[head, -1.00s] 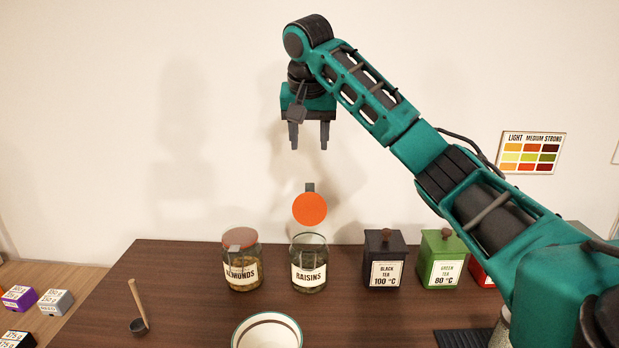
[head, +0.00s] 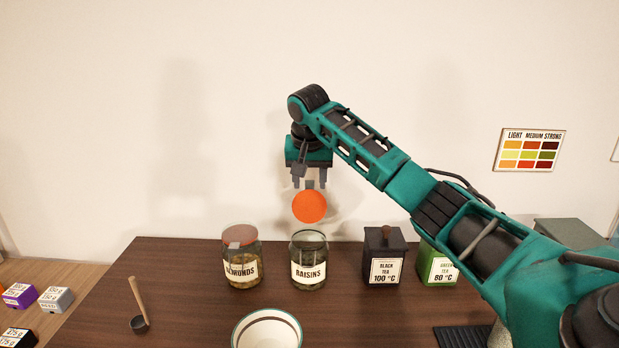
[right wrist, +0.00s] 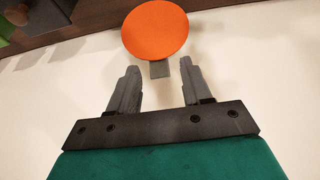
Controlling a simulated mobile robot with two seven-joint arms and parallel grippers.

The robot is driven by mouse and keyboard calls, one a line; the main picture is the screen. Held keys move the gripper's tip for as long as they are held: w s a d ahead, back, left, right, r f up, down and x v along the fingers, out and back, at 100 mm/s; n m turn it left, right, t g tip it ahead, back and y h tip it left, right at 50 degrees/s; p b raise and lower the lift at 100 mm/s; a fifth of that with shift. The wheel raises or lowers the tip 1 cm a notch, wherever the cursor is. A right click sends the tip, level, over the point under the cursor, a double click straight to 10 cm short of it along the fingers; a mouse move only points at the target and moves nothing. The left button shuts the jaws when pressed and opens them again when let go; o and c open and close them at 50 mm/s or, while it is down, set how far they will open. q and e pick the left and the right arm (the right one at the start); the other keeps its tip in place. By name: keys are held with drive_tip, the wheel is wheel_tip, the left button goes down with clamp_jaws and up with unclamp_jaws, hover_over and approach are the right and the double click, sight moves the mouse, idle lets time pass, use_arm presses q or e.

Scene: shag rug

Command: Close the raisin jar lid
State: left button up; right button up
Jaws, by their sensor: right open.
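The raisin jar (head: 309,262) is glass with a white RAISINS label and stands on the brown table. Its round orange lid (head: 309,207) is raised upright above the jar mouth, with a grey tab on its top edge. My right gripper (head: 310,185) is open just above the lid, pointing down at the tab. In the right wrist view the orange lid (right wrist: 155,30) and its grey tab (right wrist: 160,69) show ahead of the open fingers (right wrist: 155,80); the tab is between the fingertips' directions, and I see no grip on it. My left gripper is not in view.
A closed almonds jar (head: 241,262) stands left of the raisin jar. A black tea box (head: 384,262) and a green tea box (head: 435,265) stand to the right. A bowl (head: 267,330) is in front, a scoop (head: 138,318) at left. The wall is close behind.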

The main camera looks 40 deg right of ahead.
drive_tip(key=shift+c, duration=0.5)
clamp_jaws()
